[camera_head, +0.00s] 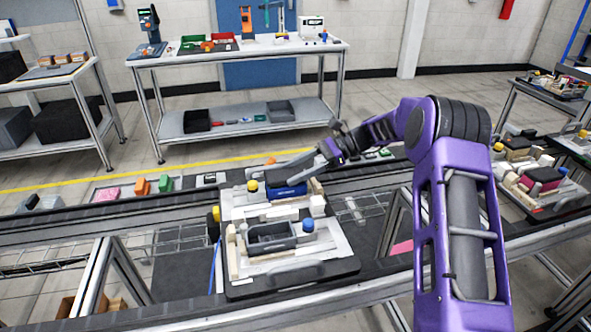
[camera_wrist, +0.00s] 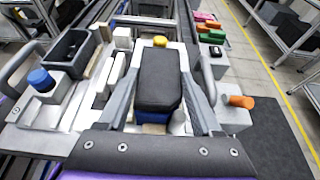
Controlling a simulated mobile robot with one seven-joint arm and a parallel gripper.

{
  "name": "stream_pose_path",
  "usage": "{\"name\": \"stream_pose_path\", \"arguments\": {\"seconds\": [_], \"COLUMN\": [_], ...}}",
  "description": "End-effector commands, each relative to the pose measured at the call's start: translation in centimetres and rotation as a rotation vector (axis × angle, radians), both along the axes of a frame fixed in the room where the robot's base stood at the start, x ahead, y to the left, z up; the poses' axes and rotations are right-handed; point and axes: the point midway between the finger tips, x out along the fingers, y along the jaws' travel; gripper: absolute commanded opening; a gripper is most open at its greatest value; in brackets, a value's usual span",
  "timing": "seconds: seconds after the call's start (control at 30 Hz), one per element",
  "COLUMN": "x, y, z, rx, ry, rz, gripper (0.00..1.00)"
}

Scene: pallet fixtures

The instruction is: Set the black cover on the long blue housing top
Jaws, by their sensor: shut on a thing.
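The black cover (camera_wrist: 158,78) is a long dark block between the two grey fingers of my gripper (camera_wrist: 160,92) in the wrist view. My gripper is shut on it. The blue housing (camera_wrist: 152,117) shows directly under the cover's near end, and the cover hides most of it. In the head view the blue housing (camera_head: 289,191) sits in the rear fixture on the pallet, with my gripper (camera_head: 306,166) just above it. The cover lies lengthwise over the housing; I cannot tell whether it touches or hovers slightly.
A yellow knob (camera_wrist: 160,41) stands beyond the cover's far end. A grey open box (camera_head: 270,237) and a blue knob (camera_head: 308,225) are in the front fixture. An orange knob (camera_wrist: 242,101) is at right. Colored parts (camera_head: 140,187) lie behind the conveyor.

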Motion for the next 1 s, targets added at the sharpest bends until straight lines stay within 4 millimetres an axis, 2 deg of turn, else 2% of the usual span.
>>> {"name": "stream_pose_path", "arguments": {"seconds": [0.7,0.73,0.9,1.0], "x": [-0.01,-0.01,-0.01,-0.01], "y": [-0.01,-0.01,0.0,0.0], "z": [-0.66,-0.66,-0.66,-0.66], "rx": [0.0,0.0,0.0,0.0], "ry": [0.0,0.0,0.0,0.0], "rz": [0.0,0.0,0.0,0.0], "gripper": [0.13,0.72,1.0,1.0]}}
